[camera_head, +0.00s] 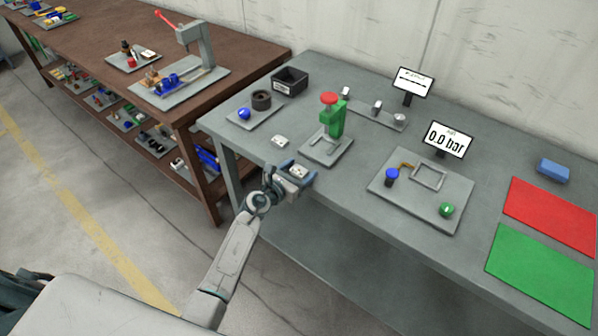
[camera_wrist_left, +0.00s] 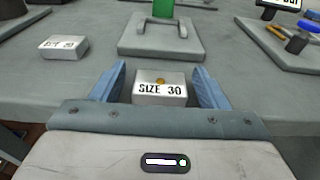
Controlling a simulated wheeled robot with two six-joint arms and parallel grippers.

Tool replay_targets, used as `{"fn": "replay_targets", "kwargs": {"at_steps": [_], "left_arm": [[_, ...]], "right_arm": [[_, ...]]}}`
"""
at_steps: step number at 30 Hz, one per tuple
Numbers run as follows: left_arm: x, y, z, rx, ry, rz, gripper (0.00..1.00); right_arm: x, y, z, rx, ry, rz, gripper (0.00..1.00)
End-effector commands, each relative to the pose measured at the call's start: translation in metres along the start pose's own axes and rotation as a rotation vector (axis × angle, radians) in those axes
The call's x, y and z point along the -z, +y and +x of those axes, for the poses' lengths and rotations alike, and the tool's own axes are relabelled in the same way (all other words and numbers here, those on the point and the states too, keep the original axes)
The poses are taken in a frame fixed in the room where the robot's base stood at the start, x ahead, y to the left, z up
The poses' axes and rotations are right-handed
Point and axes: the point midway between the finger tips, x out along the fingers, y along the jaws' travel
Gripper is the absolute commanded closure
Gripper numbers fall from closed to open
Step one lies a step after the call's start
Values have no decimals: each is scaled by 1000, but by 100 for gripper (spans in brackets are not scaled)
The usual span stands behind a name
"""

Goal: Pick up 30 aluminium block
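The aluminium block marked "SIZE 30" (camera_wrist_left: 160,89) sits on the grey bench near its front edge, with a small brass-coloured spot on top. It also shows in the head view (camera_head: 298,172). My left gripper (camera_head: 296,173) is at the block, with one blue finger on each side of it. In the left wrist view the fingers (camera_wrist_left: 160,70) are apart, with narrow gaps between them and the block. A second, similar block (camera_head: 280,141) lies beyond and to the left; its label is too blurred to read (camera_wrist_left: 63,47). My right gripper is not in view.
A green press with a red knob (camera_head: 332,115) stands on a plate just behind the block. A fixture plate (camera_head: 420,205) with a "0.0 bar" display (camera_head: 446,140) is to the right. A black bin (camera_head: 290,79) stands farther back. A brown workbench (camera_head: 110,45) is at left.

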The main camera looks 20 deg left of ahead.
Motion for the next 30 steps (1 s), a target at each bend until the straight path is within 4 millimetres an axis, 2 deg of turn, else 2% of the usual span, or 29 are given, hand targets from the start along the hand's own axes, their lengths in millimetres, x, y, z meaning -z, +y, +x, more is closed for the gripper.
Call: {"fn": "replay_targets", "kwargs": {"at_steps": [1,6,8,17,26,27,30], "left_arm": [[0,0,0,0,0,0,43],[0,0,0,0,0,0,76],[0,0,0,0,0,0,82],[-3,0,-1,0,0,1,82],[-35,0,-5,0,-3,2,83],[-40,-1,-7,0,-2,2,83],[-32,-16,-26,2,1,-2,83]], "right_arm": [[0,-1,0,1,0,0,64],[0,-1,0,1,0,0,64],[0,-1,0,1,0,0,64],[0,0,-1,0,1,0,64],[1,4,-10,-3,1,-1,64],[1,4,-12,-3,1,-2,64],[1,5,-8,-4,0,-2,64]]}}
